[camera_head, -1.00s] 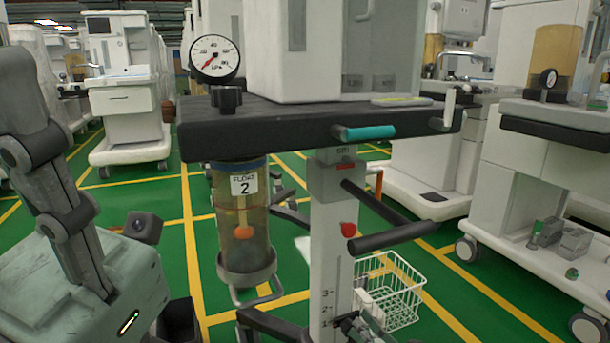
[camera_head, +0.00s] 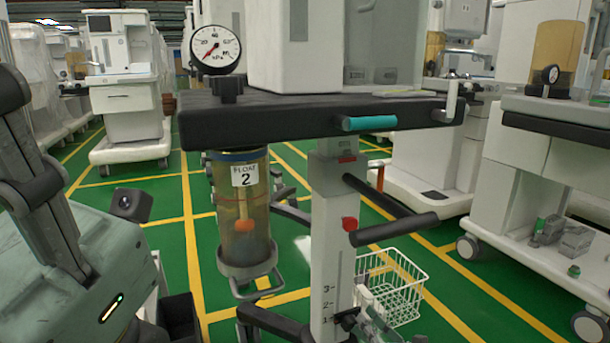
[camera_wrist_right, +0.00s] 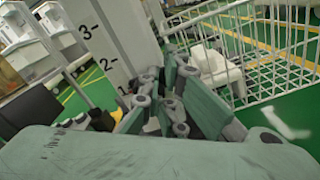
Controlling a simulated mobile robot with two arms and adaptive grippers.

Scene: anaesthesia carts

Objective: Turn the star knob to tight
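In the right wrist view the gripper's fingers (camera_wrist_right: 168,82) are near the same marked column (camera_wrist_right: 115,35). Their linkages overlap, so I cannot tell whether they are open or what they touch. My left gripper is not in view.
A pressure gauge (camera_head: 215,50), an amber float cylinder (camera_head: 243,205), a teal handle (camera_head: 369,123) and a black bar handle (camera_head: 395,229) surround the column. A red part (camera_head: 350,224) is on it. A white wire basket (camera_head: 395,285) is behind my right gripper. Other carts stand around.

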